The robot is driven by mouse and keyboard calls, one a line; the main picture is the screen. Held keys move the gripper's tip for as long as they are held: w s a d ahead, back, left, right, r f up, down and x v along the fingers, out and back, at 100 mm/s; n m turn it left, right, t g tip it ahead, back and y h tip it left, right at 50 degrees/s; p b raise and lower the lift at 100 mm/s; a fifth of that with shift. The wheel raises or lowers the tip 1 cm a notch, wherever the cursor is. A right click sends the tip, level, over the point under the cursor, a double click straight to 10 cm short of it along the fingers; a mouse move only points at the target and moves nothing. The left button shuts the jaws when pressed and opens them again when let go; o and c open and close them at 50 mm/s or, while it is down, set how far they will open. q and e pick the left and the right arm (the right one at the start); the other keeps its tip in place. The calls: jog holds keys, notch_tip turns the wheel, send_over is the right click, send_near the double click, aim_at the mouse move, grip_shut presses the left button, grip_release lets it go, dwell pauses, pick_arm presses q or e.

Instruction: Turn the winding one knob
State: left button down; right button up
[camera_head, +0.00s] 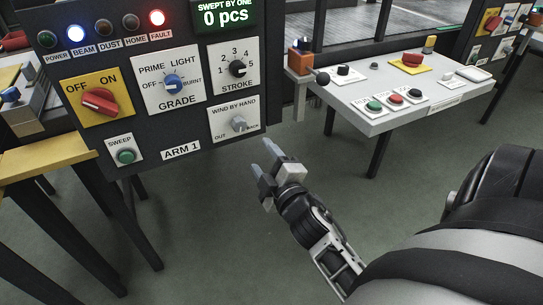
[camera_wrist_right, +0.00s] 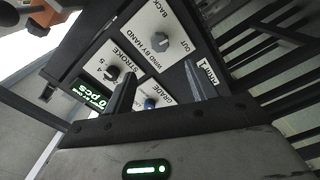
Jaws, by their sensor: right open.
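The winding knob (camera_head: 239,124) is a small grey knob on a white plate marked WIND BY HAND, OUT and BACK, at the lower right of the dark ARM 1 panel. It also shows in the right wrist view (camera_wrist_right: 161,42), beyond the fingertips. My right gripper (camera_head: 269,160) is below and right of the knob, apart from it, with its fingers pointing up and left toward the panel. In the right wrist view its two fingers (camera_wrist_right: 160,85) are spread with nothing between them. My left gripper is not in view.
The blue GRADE knob (camera_head: 172,85), black STROKE knob (camera_head: 237,69), red OFF/ON switch (camera_head: 99,101) and green SWEEP button (camera_head: 125,156) sit close by on the panel. A grey control table (camera_head: 390,122) stands to the right. The floor (camera_head: 215,225) below the panel is clear.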

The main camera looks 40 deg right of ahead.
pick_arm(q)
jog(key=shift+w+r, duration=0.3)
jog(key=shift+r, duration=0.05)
pick_arm(e)
jog(key=v, duration=0.3)
jog(key=shift+s+a, duration=0.1)
jog(key=shift+s, duration=0.25)
pick_arm(q)
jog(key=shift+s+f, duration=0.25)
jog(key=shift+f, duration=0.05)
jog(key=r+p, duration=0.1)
jog(key=p, duration=0.1)
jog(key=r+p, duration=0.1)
jog(key=p, duration=0.2)
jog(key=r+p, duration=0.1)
jog(key=p, duration=0.2)
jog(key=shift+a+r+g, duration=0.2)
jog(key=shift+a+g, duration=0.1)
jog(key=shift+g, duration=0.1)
pick_arm(e)
jog(key=s+a+f+m+g+y, duration=0.2)
jog(key=s+a+m+g+y, duration=0.1)
jog(key=a, duration=0.5)
jog(key=s+a+f+m+g+y, duration=0.2)
jog(key=s+a+m+g+y, duration=0.2)
jog(key=a, duration=0.5)
jog(key=shift+s+m, duration=0.7)
jog(key=shift+s, duration=0.5)
jog(key=shift+d+y, duration=0.15)
jog(key=shift+y, duration=0.15)
